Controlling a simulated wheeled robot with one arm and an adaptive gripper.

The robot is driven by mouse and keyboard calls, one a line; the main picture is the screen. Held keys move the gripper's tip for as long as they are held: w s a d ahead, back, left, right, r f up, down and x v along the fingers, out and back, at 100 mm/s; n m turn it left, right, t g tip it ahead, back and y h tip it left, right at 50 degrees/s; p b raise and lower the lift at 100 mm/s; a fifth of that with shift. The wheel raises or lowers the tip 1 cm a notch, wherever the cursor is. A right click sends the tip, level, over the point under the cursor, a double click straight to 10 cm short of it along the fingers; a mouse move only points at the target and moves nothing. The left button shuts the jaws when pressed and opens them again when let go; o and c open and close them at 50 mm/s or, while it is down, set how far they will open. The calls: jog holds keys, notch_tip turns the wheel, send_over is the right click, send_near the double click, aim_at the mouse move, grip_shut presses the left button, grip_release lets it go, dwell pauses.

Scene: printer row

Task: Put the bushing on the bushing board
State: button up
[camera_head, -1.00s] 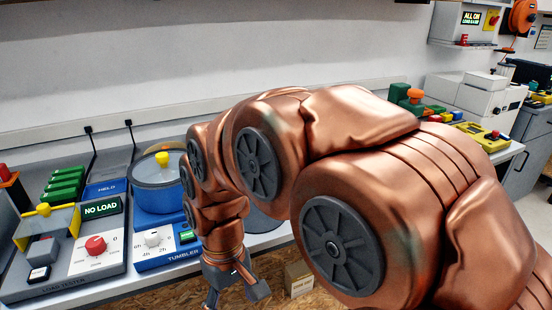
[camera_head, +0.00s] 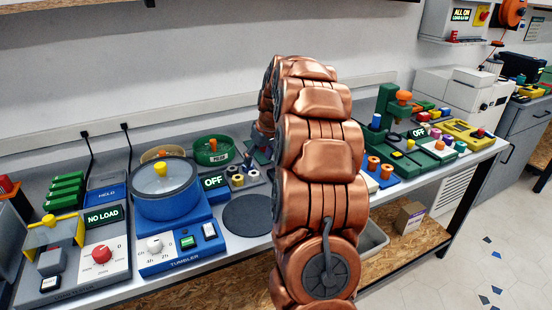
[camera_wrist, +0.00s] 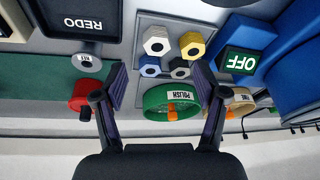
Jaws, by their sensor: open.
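A small grey board (camera_wrist: 178,20) in the wrist view bears several short pieces with holes: a white hex one (camera_wrist: 156,40), a yellow one (camera_wrist: 192,45), a pale blue one (camera_wrist: 149,66) and a dark one (camera_wrist: 180,68). In the head view, orange ring-shaped pieces (camera_head: 373,163) stand on a blue base at right. I cannot tell which piece is the task's bushing or which board is the bushing board. My gripper (camera_wrist: 160,82) is open and empty, its fingers spread over the board's edge; my arm mostly hides it in the head view.
A green bowl marked POLISH (camera_wrist: 172,104) and a tan bowl (camera_wrist: 240,102) are close to the fingers. The blue tumbler (camera_head: 166,190) and load tester (camera_head: 75,255) stand at left. A dark round pad (camera_head: 247,215) is clear. A green press (camera_head: 388,105) stands at right.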

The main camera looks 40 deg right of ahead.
jog(key=d+p, duration=0.1)
jog(key=d, duration=0.9)
jog(key=shift+m+t+h, duration=0.3)
jog(key=shift+t+h, duration=0.1)
jog(key=shift+h, duration=0.1)
jog(key=shift+p+x, duration=1.15)
jog(key=shift+x, duration=2.75)
jog(key=shift+s, duration=0.1)
grip_shut()
jog(key=shift+r, duration=0.15)
